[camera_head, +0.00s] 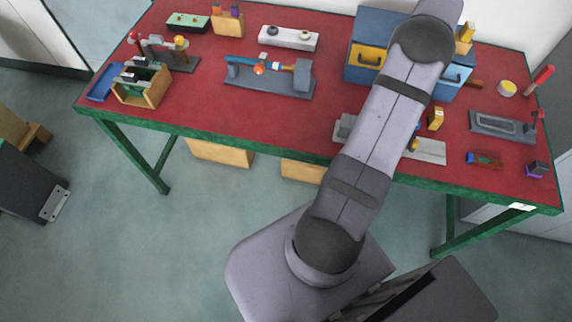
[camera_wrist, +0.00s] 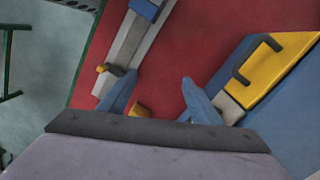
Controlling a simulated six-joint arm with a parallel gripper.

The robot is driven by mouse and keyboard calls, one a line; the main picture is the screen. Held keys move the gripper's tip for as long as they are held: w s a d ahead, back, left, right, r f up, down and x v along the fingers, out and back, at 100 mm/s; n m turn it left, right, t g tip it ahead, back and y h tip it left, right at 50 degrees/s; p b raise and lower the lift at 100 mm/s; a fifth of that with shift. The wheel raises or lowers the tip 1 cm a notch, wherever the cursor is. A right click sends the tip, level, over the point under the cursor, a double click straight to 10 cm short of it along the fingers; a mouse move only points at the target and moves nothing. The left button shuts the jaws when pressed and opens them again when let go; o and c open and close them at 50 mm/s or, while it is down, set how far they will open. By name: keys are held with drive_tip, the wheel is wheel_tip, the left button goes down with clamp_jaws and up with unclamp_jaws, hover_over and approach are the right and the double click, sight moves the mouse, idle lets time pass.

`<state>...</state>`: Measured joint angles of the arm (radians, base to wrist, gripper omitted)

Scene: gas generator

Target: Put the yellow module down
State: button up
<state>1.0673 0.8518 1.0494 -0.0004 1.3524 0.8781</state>
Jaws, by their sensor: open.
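A yellow module (camera_head: 435,118) is on the red table just right of my arm in the head view. In the wrist view, a small yellow block (camera_wrist: 140,110) shows between the bases of my fingers, mostly hidden by my gripper body; I cannot tell whether it is the same piece. My gripper (camera_wrist: 157,90) is open, its two blue fingers wide apart over the red table. Nothing is clamped between the fingertips. In the head view my arm hides most of the gripper.
A grey rail (camera_wrist: 128,50) carrying a blue block (camera_wrist: 147,8) lies left of my fingers. A blue cabinet with a yellow drawer (camera_wrist: 277,70) and dark handle stands close on the right. A grey tray (camera_head: 503,126) and small parts lie farther right. Red surface between rail and cabinet is clear.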

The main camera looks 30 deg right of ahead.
drive_tip(key=w+a+f+n+g+y, duration=0.2)
drive_tip(key=a+n, duration=0.6)
drive_tip(key=a, duration=1.5)
drive_tip(key=s+a+n+t+h, duration=0.1)
drive_tip(key=s+a+n, duration=0.1)
drive_tip(key=a+n, duration=0.5)
drive_tip(key=s+a+n+t+h, duration=0.1)
drive_tip(key=a+n, duration=0.6)
drive_tip(key=a, duration=0.8)
drive_tip(key=shift+s+a+r+t+h, duration=0.15)
drive_tip(key=shift+s+r+t+h, duration=0.25)
drive_tip(key=shift+s, duration=0.55)
wheel_tip(320, 180, down, 36)
drive_tip(key=b, duration=3.6)
drive_tip(key=shift+f, duration=0.15)
